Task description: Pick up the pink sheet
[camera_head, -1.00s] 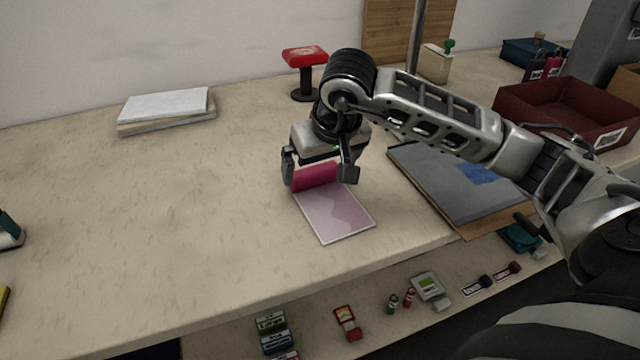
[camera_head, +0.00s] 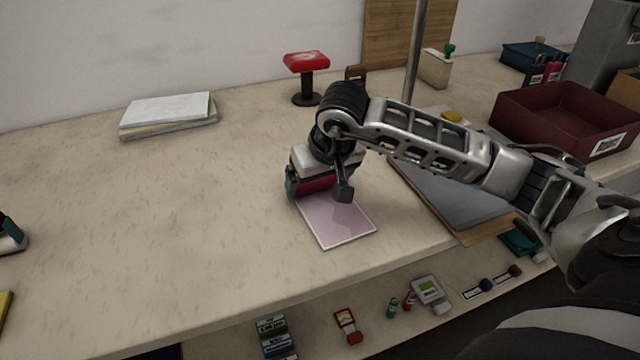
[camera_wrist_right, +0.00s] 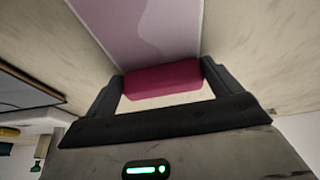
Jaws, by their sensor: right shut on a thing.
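The pink sheet (camera_head: 337,222) lies on the light table in front of my right gripper in the head view. Its near part is pale pink and flat. At its far end is a raised magenta part, which shows between my fingers in the right wrist view (camera_wrist_right: 163,78); it looks like the sheet's turned-up end. My right gripper (camera_head: 317,190) is low over the table, its two fingers shut on the sides of this magenta part. My left gripper is not in view.
A red-topped stand (camera_head: 306,62) and a paper stack (camera_head: 168,112) are behind. A dark red box (camera_head: 560,115) stands at the right. The table's left middle is clear.

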